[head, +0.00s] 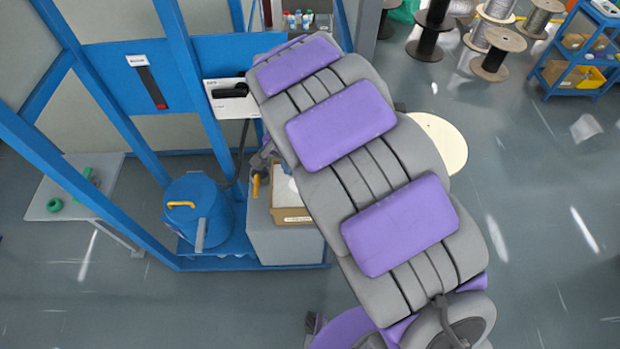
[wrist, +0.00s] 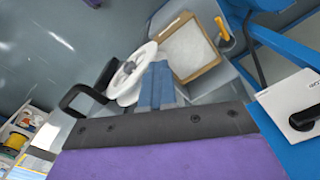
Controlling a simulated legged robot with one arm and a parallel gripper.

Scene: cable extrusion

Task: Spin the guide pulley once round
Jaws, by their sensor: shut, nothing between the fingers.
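A white wheel (wrist: 124,84) with a pale hub shows in the wrist view, left of my fingers; it looks like the guide pulley. My gripper (wrist: 158,66) has its two blue-grey fingers shut together, with nothing between them. The fingertips appear just right of the wheel and partly overlap its right side in the picture. I cannot tell whether they touch it. In the head view my own body and arm hide the wheel and most of the gripper.
A tray (wrist: 204,68) with white contents and a yellow handle (wrist: 226,36) lie beyond my fingers. A white panel (head: 222,104) with a black handle is on the blue frame (head: 185,70). A blue bin (head: 200,215) stands left.

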